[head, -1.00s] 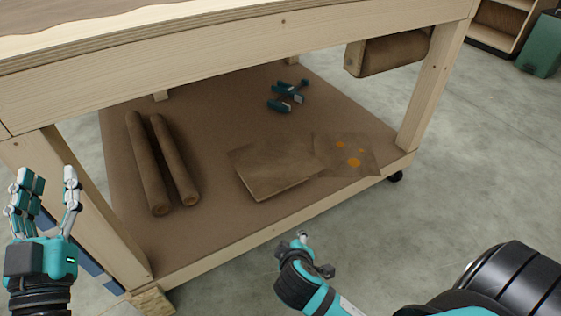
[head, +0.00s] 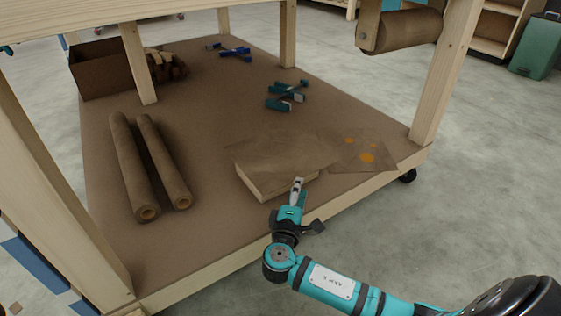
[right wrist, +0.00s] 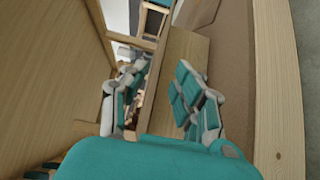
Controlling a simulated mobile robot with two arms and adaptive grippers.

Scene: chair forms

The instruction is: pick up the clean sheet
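A plain brown sheet (head: 275,150) without stains lies on top of a flat, pale-sided stack (head: 262,186) on the lower shelf. A second sheet with orange spots (head: 362,150) lies just right of it, its left side close to or under the plain one. My right gripper (head: 297,186) is at the stack's front edge, over the shelf's front side. In the right wrist view its fingers (right wrist: 160,95) stand apart with a gap between them. Whether they touch the sheet cannot be told. My left gripper is not clearly in view.
Two brown rolls (head: 150,165) lie left on the shelf (head: 215,190). Teal clamps (head: 286,95), blue clamps (head: 233,53) and a brown box (head: 100,68) sit farther back. Wooden legs (head: 445,75) and the tabletop frame bound the space. A paper roll (head: 408,30) hangs at upper right.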

